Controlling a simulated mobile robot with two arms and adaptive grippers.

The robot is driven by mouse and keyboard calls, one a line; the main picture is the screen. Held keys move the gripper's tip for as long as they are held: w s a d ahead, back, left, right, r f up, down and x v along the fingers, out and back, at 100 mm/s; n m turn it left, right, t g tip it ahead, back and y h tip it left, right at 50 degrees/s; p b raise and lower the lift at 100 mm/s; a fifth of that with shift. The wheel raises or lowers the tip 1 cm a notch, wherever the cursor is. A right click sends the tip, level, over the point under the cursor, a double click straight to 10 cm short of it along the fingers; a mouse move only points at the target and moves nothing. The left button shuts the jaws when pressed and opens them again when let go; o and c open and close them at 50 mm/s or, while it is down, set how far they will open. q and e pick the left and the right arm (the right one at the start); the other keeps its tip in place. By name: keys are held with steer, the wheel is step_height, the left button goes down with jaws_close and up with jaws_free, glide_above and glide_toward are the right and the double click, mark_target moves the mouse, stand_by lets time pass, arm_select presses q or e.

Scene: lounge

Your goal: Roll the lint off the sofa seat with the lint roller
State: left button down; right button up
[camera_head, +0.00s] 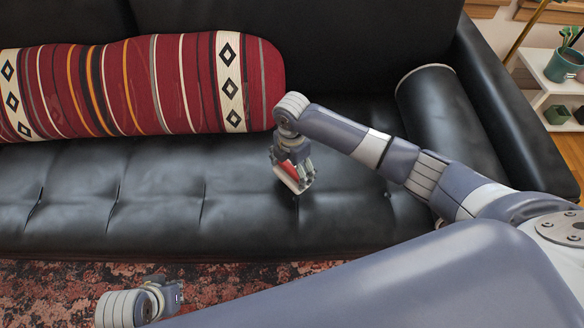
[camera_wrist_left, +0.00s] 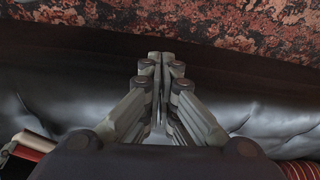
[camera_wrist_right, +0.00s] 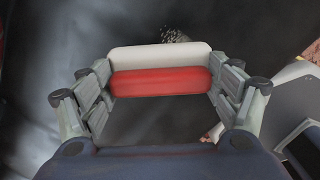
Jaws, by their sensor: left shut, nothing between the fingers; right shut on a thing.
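The black leather sofa seat (camera_head: 150,190) runs across the head view. My right gripper (camera_head: 300,184) is low over the seat, right of the middle, shut on the lint roller. The lint roller shows a red part (camera_wrist_right: 160,81) and a white part (camera_wrist_right: 160,56) between the fingers in the right wrist view. Whether it touches the seat I cannot tell. A pale speckled patch, seemingly lint (camera_wrist_right: 178,36), lies just beyond the white part, partly hidden by it. My left gripper (camera_wrist_left: 160,58) is shut and empty, at the sofa's front; the head view shows it low at left.
A long red striped cushion (camera_head: 150,85) lies along the backrest at left. A black bolster (camera_head: 440,110) leans by the right armrest (camera_head: 510,110). A patterned rug (camera_head: 50,285) is in front. A white shelf (camera_head: 550,85) with a green mug (camera_head: 563,66) stands at right.

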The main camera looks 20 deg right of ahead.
steer(key=shift+f, duration=0.15)
arm_select(q)
steer(key=shift+s+r, duration=0.1)
steer(key=shift+r, duration=0.25)
arm_select(e)
steer(key=shift+f, duration=0.15)
steer(key=shift+f, duration=0.15)
arm_select(q)
steer(key=shift+s+r, duration=0.1)
steer(key=shift+r, duration=0.25)
steer(key=shift+s+r+b, duration=0.2)
steer(key=shift+r+b, duration=0.1)
arm_select(e)
steer(key=shift+f, duration=0.3)
arm_select(q)
steer(key=shift+a+r, duration=0.1)
steer(key=shift+r, duration=0.05)
